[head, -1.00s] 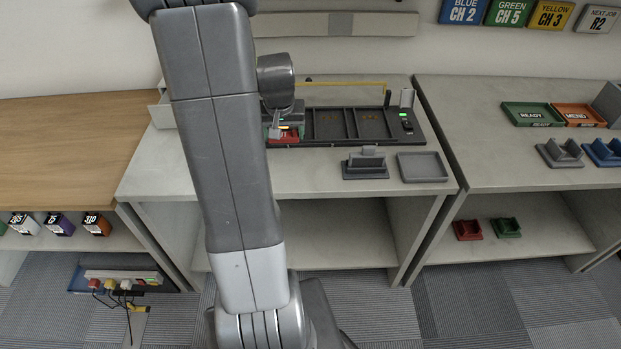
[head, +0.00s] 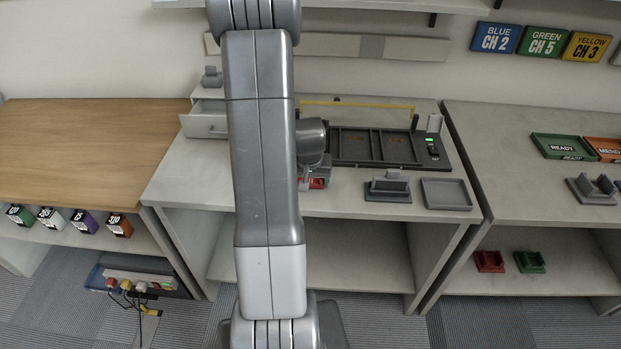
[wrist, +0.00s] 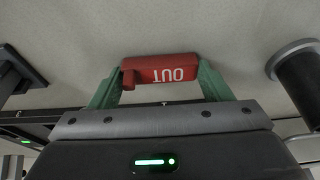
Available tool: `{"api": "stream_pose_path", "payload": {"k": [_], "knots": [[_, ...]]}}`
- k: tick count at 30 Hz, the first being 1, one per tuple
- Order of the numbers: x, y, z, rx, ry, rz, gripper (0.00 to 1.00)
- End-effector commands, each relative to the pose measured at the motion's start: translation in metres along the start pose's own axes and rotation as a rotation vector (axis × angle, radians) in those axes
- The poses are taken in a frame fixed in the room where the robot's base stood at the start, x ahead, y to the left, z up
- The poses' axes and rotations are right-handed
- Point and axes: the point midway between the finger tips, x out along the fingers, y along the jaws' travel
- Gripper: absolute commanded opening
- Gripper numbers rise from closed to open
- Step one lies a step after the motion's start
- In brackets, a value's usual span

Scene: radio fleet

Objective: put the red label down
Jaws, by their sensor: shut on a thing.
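In the head view the red label (head: 319,183) shows as a small red patch beside my arm, at the front left of the dark tray rack (head: 375,148). My arm hides much of my gripper there. Pale grey bench top fills the background behind the label in the wrist view. I cannot tell whether the label touches it.
A grey stand (head: 388,187) and an empty shallow grey tray (head: 446,194) sit to the right on the bench (head: 345,204). A yellow bar (head: 357,105) spans the rack's back. An open drawer (head: 205,122) is at the left. A dark round post (wrist: 300,80) stands near the gripper.

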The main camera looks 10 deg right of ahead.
Motion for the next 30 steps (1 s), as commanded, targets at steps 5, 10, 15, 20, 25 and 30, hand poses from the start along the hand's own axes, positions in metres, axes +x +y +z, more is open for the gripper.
{"api": "stream_pose_path", "payload": {"k": [5, 10, 15, 20, 25, 30], "knots": [[0.002, 0.000, 0.000, 0.000, 0.000, 0.000, 0.50], [0.002, 0.000, 0.001, 0.000, 0.000, 0.000, 0.89], [0.002, 0.000, 0.001, 0.000, 0.000, 0.000, 0.94], [0.001, 0.000, 0.000, 0.000, 0.000, 0.000, 0.94], [-0.009, 0.000, -0.001, 0.000, 0.004, 0.000, 0.94], [-0.035, 0.000, -0.002, -0.001, 0.006, -0.001, 0.94]]}}
